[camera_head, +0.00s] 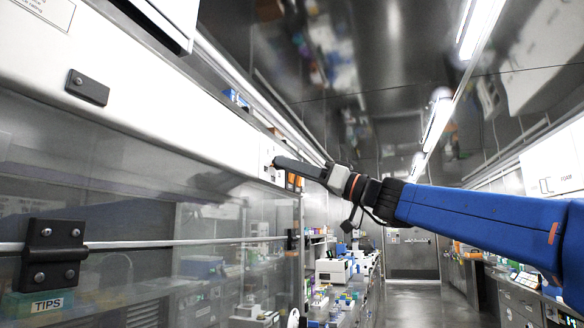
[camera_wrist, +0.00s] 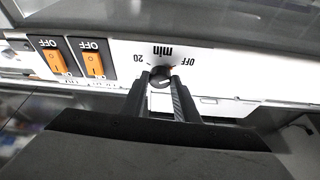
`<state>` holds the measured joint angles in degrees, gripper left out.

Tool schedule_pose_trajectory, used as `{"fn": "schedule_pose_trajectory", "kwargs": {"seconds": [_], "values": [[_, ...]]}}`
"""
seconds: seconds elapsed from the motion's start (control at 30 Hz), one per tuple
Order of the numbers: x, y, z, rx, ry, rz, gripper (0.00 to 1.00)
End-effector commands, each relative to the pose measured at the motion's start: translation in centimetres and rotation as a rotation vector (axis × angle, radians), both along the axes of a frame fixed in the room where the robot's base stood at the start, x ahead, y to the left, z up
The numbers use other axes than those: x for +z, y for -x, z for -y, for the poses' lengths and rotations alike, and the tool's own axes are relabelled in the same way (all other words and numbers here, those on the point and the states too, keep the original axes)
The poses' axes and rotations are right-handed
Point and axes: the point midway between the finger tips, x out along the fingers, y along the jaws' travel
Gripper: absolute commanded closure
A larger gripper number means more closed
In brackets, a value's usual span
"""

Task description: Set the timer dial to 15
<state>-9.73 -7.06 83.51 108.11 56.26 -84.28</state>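The timer dial (camera_wrist: 160,82) is a small dark round knob with a pale mark on its face, on a white panel. The printed "min", "OFF" and "20" around it appear upside down in the wrist view. The tips of my gripper (camera_wrist: 160,77) stand on either side of the dial. I cannot tell whether they press on it or leave a small gap. In the head view my gripper (camera_head: 277,163) reaches left to the panel's far end, and the dial is hidden there. The exact setting of the dial is hard to read.
Two orange switches, a left one (camera_wrist: 55,61) and a right one (camera_wrist: 93,64), both labelled OFF, sit beside the dial. The glass front (camera_head: 130,190) of the cabinet lies below the white panel (camera_head: 130,75). The aisle floor (camera_head: 410,290) looks clear.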

Motion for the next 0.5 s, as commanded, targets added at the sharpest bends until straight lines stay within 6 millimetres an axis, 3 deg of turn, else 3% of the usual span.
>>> {"fn": "schedule_pose_trajectory", "kwargs": {"seconds": [0.5], "values": [[0.15,0.3,-0.05,0.0,-0.059,-0.157,0.95]]}}
